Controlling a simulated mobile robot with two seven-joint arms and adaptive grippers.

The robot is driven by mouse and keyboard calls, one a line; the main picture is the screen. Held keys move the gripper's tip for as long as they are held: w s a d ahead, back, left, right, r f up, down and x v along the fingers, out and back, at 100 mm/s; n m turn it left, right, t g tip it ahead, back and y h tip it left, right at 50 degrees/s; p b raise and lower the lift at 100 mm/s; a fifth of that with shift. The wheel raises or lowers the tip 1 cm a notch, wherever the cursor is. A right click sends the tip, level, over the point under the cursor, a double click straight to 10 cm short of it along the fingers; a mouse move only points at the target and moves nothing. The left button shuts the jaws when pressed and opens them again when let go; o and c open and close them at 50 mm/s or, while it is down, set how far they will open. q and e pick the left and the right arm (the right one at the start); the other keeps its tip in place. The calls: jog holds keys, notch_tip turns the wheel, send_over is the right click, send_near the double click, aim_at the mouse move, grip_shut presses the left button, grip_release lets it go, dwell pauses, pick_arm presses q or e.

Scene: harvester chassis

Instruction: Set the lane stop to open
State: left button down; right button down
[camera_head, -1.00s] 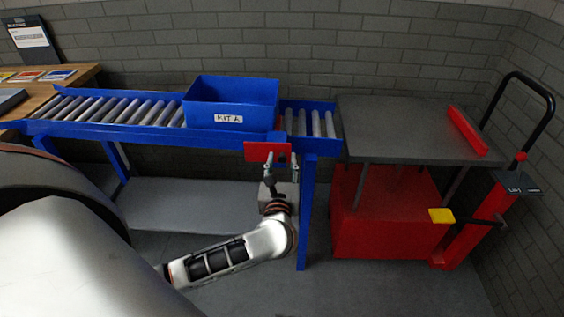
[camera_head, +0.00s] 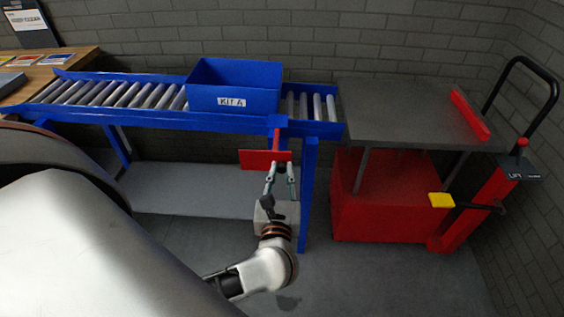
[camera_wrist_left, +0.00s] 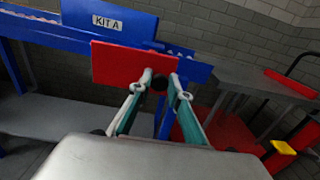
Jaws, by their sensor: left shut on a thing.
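The lane stop is at the right end of the roller conveyor, with a red plate (camera_head: 256,160) on its front. In the head view the plate hangs below the blue side rail, joined by a red strip. My left gripper (camera_head: 281,171) is at the plate's right end, reaching up from below. In the left wrist view the red plate (camera_wrist_left: 118,66) is ahead, and my left gripper's fingers (camera_wrist_left: 160,82) close around a small black knob (camera_wrist_left: 160,84) at its right edge. The fingers partly hide the knob. My right gripper is not in view.
A blue bin labelled KIT A (camera_head: 235,88) sits on the rollers (camera_head: 125,98), just left of the lane stop. A red lift cart with a dark top (camera_head: 405,118) stands right of the conveyor. A blue leg (camera_head: 308,195) stands close right of my gripper.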

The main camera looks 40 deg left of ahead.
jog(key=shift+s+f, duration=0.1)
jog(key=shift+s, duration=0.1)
pick_arm(q)
jog(key=c, duration=1.9)
grip_release()
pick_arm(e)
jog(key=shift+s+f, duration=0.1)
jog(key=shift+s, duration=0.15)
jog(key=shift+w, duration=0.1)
pick_arm(q)
jog(key=v, duration=1.2)
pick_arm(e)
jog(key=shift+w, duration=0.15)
pick_arm(q)
jog(key=shift+w, duration=0.1)
